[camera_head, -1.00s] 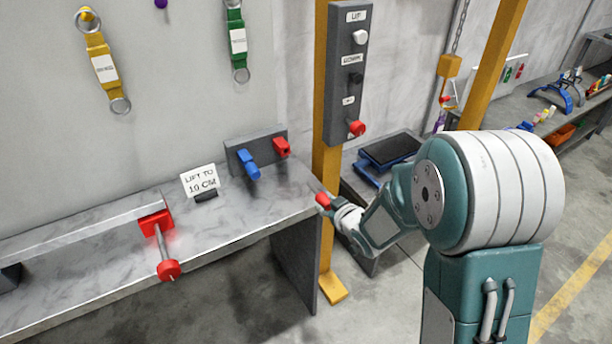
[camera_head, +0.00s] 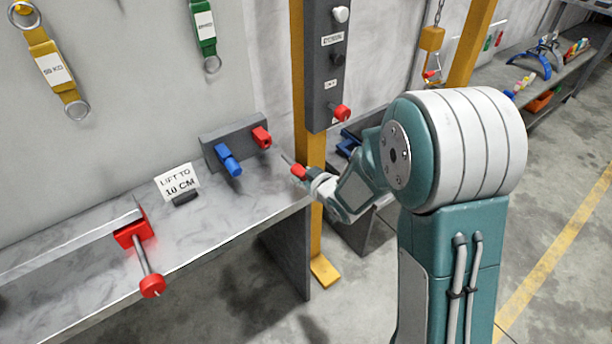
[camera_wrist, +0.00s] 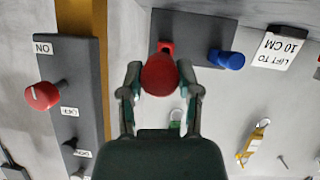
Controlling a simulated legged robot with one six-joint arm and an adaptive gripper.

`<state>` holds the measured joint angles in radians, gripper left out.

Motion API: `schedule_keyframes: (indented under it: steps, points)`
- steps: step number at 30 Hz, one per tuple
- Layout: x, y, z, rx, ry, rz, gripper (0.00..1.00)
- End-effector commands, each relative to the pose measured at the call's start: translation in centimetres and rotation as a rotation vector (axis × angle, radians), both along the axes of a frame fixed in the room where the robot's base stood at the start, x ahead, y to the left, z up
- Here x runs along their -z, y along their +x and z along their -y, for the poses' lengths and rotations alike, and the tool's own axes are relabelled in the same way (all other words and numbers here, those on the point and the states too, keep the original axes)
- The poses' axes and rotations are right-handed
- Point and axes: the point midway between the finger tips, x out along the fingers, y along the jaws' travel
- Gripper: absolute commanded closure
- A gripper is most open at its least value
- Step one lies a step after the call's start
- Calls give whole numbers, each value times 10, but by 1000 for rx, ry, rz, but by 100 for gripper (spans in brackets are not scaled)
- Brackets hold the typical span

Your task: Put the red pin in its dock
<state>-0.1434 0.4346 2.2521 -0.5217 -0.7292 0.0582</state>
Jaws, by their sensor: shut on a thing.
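My gripper (camera_wrist: 160,88) is shut on the red pin (camera_wrist: 160,76). In the head view the red pin (camera_head: 298,171) is held just off the bench's right end, its thin metal shaft pointing up and left. The dock is a grey block (camera_head: 222,134) at the back of the bench. It carries a red socket (camera_head: 262,137) and a blue piece (camera_head: 229,161). The pin is apart from the red socket, nearer the camera and to its right. In the wrist view, which is upside down, the red socket (camera_wrist: 166,46) shows just behind the pin head.
A yellow post (camera_head: 316,225) with a grey control panel (camera_head: 325,70) and red knob (camera_head: 342,112) stands close beside my arm. A "LIFT TO 10 CM" sign (camera_head: 178,182) and a red clamp (camera_head: 133,234) are on the bench (camera_head: 225,220). Bench top before the dock is clear.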

Motion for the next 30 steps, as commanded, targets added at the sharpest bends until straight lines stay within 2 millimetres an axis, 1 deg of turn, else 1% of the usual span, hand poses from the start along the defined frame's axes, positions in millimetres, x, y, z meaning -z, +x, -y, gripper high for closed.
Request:
schedule_keyframes:
  steps: [4, 13, 18, 22, 30]
  points:
    - [0, 11, -9, -2, -2, 0, 100]
    - [-1, 32, -19, -1, 2, 1, 100]
    - [0, 40, -26, -1, 2, 0, 100]
    - [0, 43, -30, -1, 0, 0, 100]
    - [0, 44, -30, 0, 0, 0, 100]
